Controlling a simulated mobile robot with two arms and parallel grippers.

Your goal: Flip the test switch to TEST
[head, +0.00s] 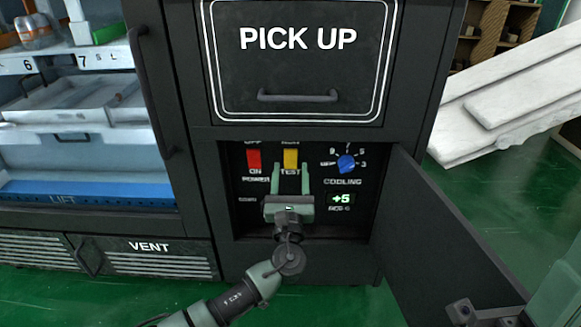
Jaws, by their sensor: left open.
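The control panel (322,200) sits in an open recess below the PICK UP door. The yellow test switch (291,158) is at its top middle, with a partly covered label above it and TEST below it. Which way the switch is tipped is too small to tell. My left gripper (290,170) is in front of the panel, open, its two fingers pointing up at the panel on either side of the TEST label, just below the yellow switch. Whether the fingertips touch the switch cannot be told.
A red power switch (254,159) is close left of the yellow one. A blue cooling knob (346,163) and a green +5 display (341,198) are to the right. The panel's dark door (440,245) stands open at right. The PICK UP door (298,60) above is shut.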

